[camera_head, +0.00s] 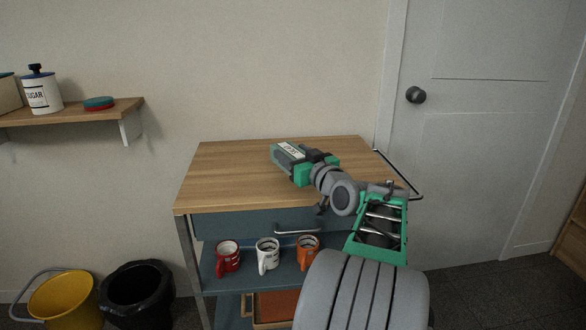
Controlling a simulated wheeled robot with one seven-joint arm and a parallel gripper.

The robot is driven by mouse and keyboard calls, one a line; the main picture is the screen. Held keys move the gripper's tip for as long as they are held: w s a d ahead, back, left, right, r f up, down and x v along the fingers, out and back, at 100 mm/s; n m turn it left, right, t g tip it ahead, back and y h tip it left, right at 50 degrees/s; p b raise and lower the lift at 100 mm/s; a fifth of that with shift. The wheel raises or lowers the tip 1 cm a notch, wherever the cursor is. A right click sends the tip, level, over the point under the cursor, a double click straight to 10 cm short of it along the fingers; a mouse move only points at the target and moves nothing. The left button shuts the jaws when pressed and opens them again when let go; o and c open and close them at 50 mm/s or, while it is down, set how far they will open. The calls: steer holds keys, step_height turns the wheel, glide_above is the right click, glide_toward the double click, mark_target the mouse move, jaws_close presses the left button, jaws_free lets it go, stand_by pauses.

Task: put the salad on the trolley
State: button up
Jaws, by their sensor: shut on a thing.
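The trolley (225,180) has a wooden top and stands against the wall in front of me. My arm reaches over it from the lower right. My gripper (303,163) is above the wooden top and is shut on the salad (286,153), a small dark grey-green container with a white label. The label print is too small to read surely. The fingers are largely hidden by the green and black hand. I cannot tell whether the salad touches the wooden top.
Red (229,257), white (267,256) and orange (307,249) mugs stand on the trolley's middle shelf. A wall shelf (75,116) is at left. A yellow bucket (65,301) and black bin (138,292) stand at lower left. The left wooden top is clear.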

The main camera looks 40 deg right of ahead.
steer(key=shift+f+b, duration=0.45)
steer(key=shift+f, duration=1.1)
steer(key=shift+f, duration=0.2)
steer(key=o, duration=1.7)
steer(key=shift+s+r, duration=0.2)
steer(key=shift+r, duration=0.05)
steer(key=p+v, duration=0.1)
steer(key=v, duration=1)
steer(key=shift+s+a+f, duration=0.1)
steer(key=shift+s, duration=0.2)
